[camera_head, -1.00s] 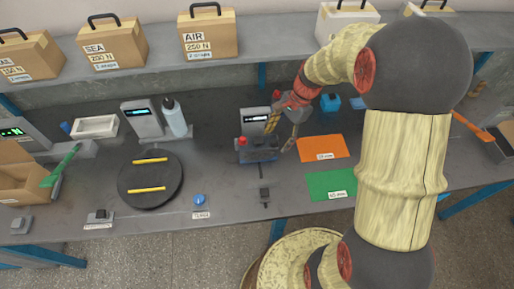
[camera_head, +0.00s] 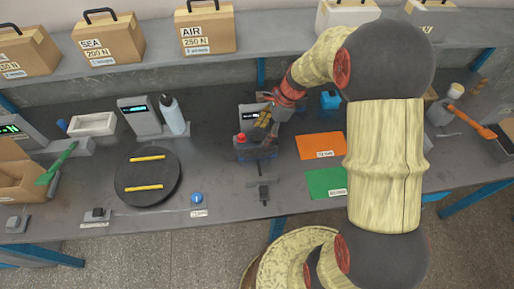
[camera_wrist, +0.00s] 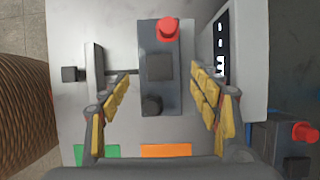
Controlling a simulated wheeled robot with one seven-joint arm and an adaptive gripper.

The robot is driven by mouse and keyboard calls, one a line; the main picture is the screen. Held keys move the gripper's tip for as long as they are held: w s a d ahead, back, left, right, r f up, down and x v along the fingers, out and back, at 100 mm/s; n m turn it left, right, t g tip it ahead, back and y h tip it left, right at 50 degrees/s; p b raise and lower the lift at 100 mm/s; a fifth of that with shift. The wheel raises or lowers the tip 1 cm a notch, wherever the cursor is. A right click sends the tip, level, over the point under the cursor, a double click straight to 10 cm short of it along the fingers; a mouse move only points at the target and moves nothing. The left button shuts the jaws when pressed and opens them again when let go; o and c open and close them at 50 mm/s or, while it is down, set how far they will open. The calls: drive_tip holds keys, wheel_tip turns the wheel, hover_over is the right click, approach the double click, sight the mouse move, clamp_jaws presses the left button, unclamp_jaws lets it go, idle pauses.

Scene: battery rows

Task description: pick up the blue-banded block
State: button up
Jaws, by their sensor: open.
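My gripper (camera_head: 264,120) is open above the grey stand with a display at the middle of the bench. In the wrist view its yellow-padded fingers (camera_wrist: 160,104) are spread either side of a dark block (camera_wrist: 160,88) with a red and a black post. Gaps show on both sides of this block. Its top faces the camera, so I cannot see a band on its sides. In the head view this block (camera_head: 243,150) is partly behind my gripper. Another dark bluish block (camera_wrist: 278,140) with a red post shows at the wrist view's lower right.
A blue object (camera_head: 330,100) stands behind the orange mat (camera_head: 320,146). The green mat (camera_head: 326,183) lies in front of it. The display housing (camera_wrist: 222,45) is close beside the right finger. A black round plate (camera_head: 148,190) with two yellow strips lies left.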

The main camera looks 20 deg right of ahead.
sight(259, 138)
drive_tip(key=b+x, duration=0.1)
drive_tip(key=x, duration=0.5)
drive_tip(key=shift+b, duration=0.3)
drive_tip(key=shift+c, duration=1.4)
clamp_jaws()
drive_tip(key=shift+w+r, duration=0.15)
drive_tip(key=shift+r, duration=0.05)
